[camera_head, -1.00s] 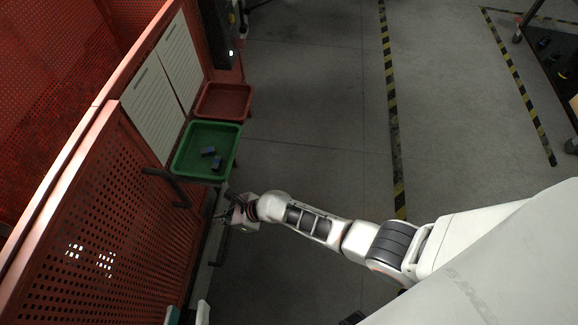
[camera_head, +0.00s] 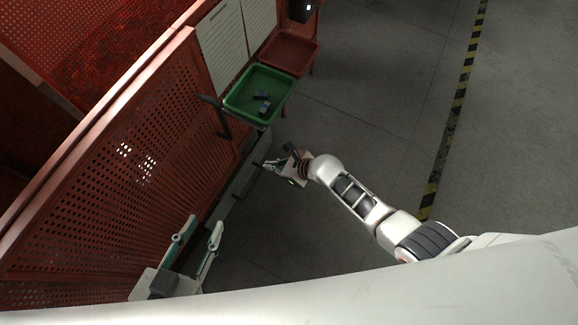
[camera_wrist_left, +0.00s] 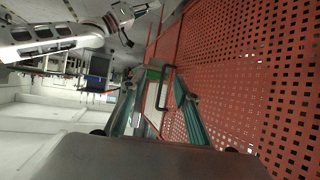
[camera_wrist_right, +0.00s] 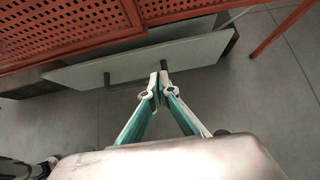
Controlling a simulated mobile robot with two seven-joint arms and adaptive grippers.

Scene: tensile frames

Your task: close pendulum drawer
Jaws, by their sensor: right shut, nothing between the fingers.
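The pendulum drawer is a long pale grey front (camera_wrist_right: 135,68) below the red perforated panel in the right wrist view. In the head view my right gripper (camera_head: 268,164) is beside the drawer's far part. My left gripper (camera_head: 203,226) is open and empty near the panel; its spread fingers show in the left wrist view (camera_wrist_left: 155,88).
A red perforated panel (camera_head: 125,180) fills the left side. A dark bar handle (camera_head: 216,117) juts from it. A green tray (camera_head: 283,100) with small blue-grey blocks and a red tray (camera_head: 292,51) stick out beyond. The grey floor to the right is clear.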

